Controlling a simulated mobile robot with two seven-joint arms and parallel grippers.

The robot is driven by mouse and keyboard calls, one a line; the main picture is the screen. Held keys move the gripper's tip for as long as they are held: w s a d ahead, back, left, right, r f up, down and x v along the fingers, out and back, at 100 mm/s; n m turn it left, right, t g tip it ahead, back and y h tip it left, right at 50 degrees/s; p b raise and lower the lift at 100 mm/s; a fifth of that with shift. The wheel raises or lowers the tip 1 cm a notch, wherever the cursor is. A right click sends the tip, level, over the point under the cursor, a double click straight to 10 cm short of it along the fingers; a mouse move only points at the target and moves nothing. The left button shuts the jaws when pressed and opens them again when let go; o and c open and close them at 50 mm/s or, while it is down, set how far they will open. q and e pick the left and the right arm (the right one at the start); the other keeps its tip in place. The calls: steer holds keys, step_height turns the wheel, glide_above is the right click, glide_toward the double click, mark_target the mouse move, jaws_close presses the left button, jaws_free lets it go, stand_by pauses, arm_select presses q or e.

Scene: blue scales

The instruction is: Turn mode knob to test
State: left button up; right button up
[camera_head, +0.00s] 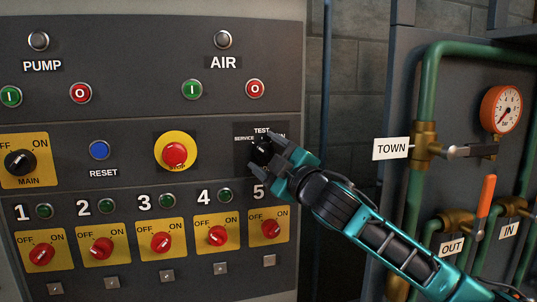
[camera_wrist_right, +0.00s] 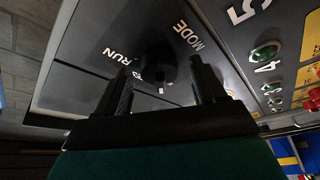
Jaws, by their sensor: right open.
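The mode knob (camera_head: 261,151) is a black rotary knob on a dark plate at the right of the grey control panel. The plate (camera_head: 247,150) is lettered SERVICE and TEST, with another label partly hidden. My right gripper (camera_head: 275,152) is at the knob in the head view and covers part of the plate. In the right wrist view the knob (camera_wrist_right: 157,68) lies between the two open fingers of the right gripper (camera_wrist_right: 165,85), with RUN and MODE lettered around it. I cannot tell whether a finger touches it. My left gripper is not in view.
A red emergency button (camera_head: 175,154) on a yellow ring sits left of the knob. Several red OFF/ON switches (camera_head: 217,237) run along the panel below. Green pipes (camera_head: 428,85) with a TOWN valve (camera_head: 424,147) and a gauge (camera_head: 501,110) stand at the right, beyond my right arm.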

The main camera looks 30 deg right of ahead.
steer(key=c, duration=1.1)
steer(key=shift+o, duration=0.2)
